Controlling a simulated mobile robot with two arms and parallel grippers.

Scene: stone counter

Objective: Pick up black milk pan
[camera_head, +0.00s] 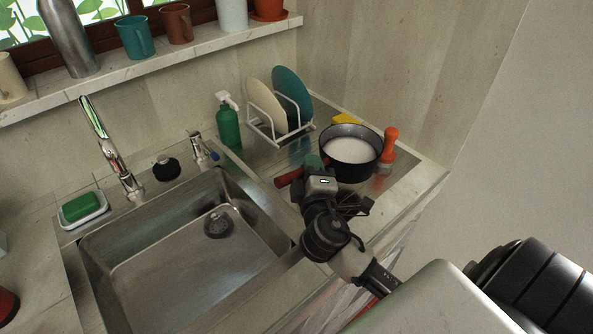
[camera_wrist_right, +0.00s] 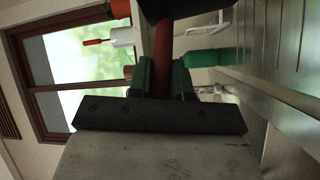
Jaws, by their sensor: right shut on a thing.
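The black milk pan (camera_head: 351,158) is at the right end of the counter, upright, with a pale, whitish inside. Its dark red handle (camera_head: 288,179) points left toward the sink. My right gripper (camera_head: 314,166) is at the handle and shut on it. In the right wrist view the red handle (camera_wrist_right: 162,55) runs between the green fingertips (camera_wrist_right: 161,78), and the dark pan body (camera_wrist_right: 185,9) shows at the top edge. I cannot tell whether the pan's base touches the counter. My left gripper is not in view.
An orange-handled brush (camera_head: 390,145) stands close to the pan's right, and a yellow sponge (camera_head: 346,119) lies behind it. A white rack (camera_head: 262,127) with two plates and a green soap bottle (camera_head: 228,124) stand behind left. The sink (camera_head: 170,270) opens left of my right arm.

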